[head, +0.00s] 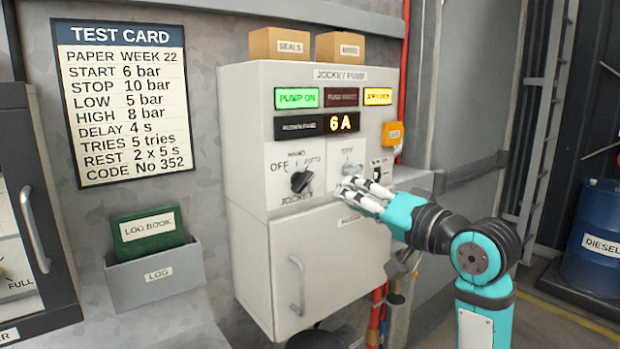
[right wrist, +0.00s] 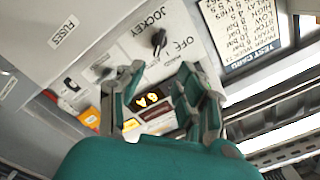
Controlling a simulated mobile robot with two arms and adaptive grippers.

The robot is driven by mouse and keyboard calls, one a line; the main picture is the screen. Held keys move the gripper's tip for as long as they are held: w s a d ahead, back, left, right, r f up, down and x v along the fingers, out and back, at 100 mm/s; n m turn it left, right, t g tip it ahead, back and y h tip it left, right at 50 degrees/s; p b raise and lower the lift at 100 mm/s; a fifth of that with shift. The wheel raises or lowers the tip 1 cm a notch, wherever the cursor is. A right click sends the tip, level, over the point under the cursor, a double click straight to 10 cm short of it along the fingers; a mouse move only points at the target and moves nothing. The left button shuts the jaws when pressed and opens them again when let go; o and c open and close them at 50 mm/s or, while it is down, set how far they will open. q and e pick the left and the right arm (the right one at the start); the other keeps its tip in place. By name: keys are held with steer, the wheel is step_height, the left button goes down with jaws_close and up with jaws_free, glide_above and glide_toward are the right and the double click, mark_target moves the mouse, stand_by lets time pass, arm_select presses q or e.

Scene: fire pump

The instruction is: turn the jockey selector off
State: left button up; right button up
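The jockey selector (head: 301,181) is a black knob on the white jockey pump cabinet (head: 335,244), with OFF at its left, HAND above and AUTO at its right. Its handle slants up to the right, toward AUTO. My right gripper (head: 349,190) is to the right of the selector, in front of the neighbouring OFF / I switch plate, and partly covers that switch. In the right wrist view, the gripper (right wrist: 162,72) has its fingers spread with nothing between them. The selector (right wrist: 159,41) shows beyond the fingertips, apart from them. My left gripper is not in view.
A lit green PUMP ON lamp (head: 297,98), an amber lamp (head: 377,96) and a 6 A display (head: 341,122) are above the selector. Two boxes (head: 281,44) stand on the cabinet. A log book holder (head: 154,277) is at left. A cabinet handle (head: 297,285) juts out below.

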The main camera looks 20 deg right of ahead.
glide_toward(308, 181)
steer(key=p+x, duration=0.1)
steer(key=x, duration=0.5)
steer(key=shift+w+p, duration=0.1)
steer(key=shift+p, duration=0.2)
steer(key=x, duration=0.3)
steer(key=shift+w, duration=0.15)
steer(key=shift+w+a+p, duration=0.15)
steer(key=shift+w+p, duration=0.1)
steer(key=shift+p, duration=0.05)
jaws_close()
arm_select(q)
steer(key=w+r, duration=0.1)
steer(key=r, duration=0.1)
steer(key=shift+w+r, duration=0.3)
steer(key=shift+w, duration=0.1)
